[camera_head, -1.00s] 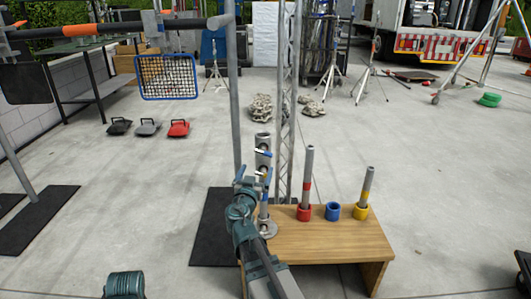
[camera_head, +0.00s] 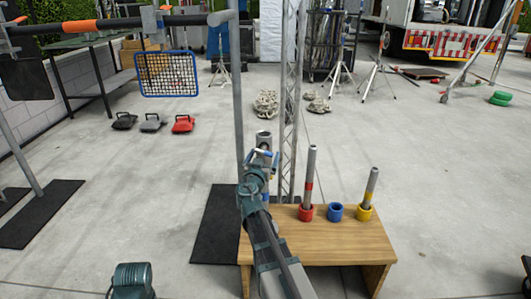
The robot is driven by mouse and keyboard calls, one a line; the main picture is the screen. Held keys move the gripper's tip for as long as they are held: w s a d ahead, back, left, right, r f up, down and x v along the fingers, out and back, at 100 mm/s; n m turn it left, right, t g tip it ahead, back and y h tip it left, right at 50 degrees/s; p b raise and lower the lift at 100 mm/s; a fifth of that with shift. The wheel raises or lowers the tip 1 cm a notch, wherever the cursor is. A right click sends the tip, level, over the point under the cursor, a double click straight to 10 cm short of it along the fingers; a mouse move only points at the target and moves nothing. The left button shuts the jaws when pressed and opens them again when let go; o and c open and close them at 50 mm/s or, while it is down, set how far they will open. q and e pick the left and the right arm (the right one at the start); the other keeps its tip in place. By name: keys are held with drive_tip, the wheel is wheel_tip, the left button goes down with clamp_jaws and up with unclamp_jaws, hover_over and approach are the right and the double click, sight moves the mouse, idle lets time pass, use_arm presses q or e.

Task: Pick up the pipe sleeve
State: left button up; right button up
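The grey pipe sleeve (camera_head: 264,139) stands upright at the back left of the wooden bench (camera_head: 340,251), its open top showing. Its lower part is hidden behind my arm. My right gripper (camera_head: 259,163) is right in front of the sleeve, with blue parts on both sides of it. Gripper and sleeve overlap in the picture, so I cannot tell if they touch or how far the jaws are open. My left gripper is not in view.
A red collar with a pipe (camera_head: 309,180), a blue ring (camera_head: 335,212) and a yellow collar with a pipe (camera_head: 369,190) stand along the bench. A grey pole (camera_head: 238,100) and a truss (camera_head: 288,110) rise close behind the sleeve. Open floor lies right of the bench.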

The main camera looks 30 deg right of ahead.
clamp_jaws()
idle(0.4)
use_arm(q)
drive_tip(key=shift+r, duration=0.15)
use_arm(e)
drive_tip(key=shift+r, duration=0.15)
use_arm(q)
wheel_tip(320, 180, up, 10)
drive_tip(key=p, duration=1)
use_arm(e)
wheel_tip(320, 180, up, 10)
drive_tip(key=shift+f, duration=0.1)
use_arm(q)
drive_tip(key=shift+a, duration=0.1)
